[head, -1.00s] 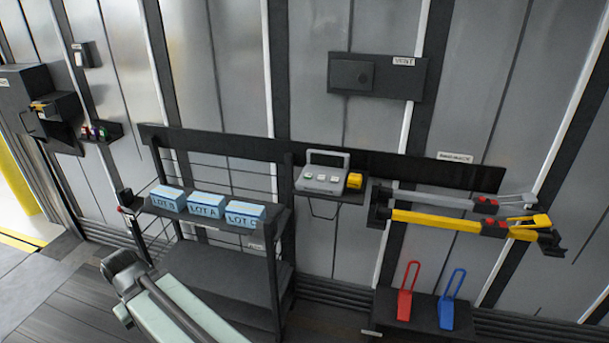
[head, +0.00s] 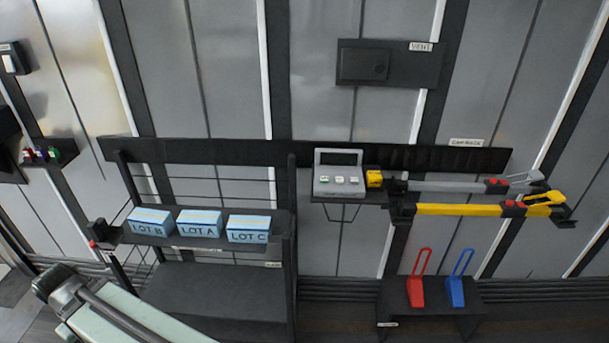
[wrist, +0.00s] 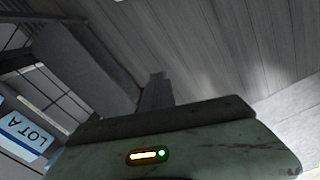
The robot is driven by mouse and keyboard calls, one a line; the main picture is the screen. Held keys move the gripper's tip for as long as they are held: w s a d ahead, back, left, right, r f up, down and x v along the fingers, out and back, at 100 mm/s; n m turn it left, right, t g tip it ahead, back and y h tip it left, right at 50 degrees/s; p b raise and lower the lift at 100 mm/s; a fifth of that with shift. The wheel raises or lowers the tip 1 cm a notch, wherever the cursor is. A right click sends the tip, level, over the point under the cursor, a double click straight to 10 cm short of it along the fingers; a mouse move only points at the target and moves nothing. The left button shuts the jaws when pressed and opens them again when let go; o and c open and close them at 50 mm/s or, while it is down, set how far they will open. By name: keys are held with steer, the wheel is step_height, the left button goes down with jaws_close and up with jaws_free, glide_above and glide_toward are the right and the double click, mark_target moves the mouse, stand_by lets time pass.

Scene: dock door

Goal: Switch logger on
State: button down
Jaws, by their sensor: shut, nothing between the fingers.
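A small grey device (head: 338,180) with a raised frame and a row of small light buttons sits on a wall bracket right of the shelf rack in the head view. It may be the logger; its lettering is too small to read, and I cannot tell its switch state. In the wrist view my gripper (wrist: 157,77) shows as a narrow grey shape beyond its green housing with a lit indicator. Its fingers are together and hold nothing. It is apart from the device, which is not in the wrist view.
A dark rack (head: 215,285) bears blue boxes marked LOT B (head: 150,223), LOT A (head: 199,224) and LOT C (head: 248,229). A yellow block (head: 374,179) adjoins the device. Grey (head: 450,187) and yellow (head: 460,209) bars project at right.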

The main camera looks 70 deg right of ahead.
steer(key=shift+r, duration=0.1)
steer(key=s+d+r+m+h+p, duration=0.25)
steer(key=d+r+p, duration=0.2)
steer(key=d, duration=0.85)
steer(key=s+d+r+m+h+p, duration=0.1)
steer(key=d+r+m+p, duration=0.3)
steer(key=d, duration=1)
steer(key=s+d+r+m+h+p, duration=0.1)
steer(key=s+d+r+m+p, duration=0.3)
steer(key=d, duration=0.9)
step_height(320, 180, up, 15)
steer(key=m+g+h+p, duration=0.4)
steer(key=p, duration=0.4)
glide_above(323, 179)
steer(key=shift+f, duration=0.15)
step_height(323, 179, down, 9)
steer(key=b, duration=0.9)
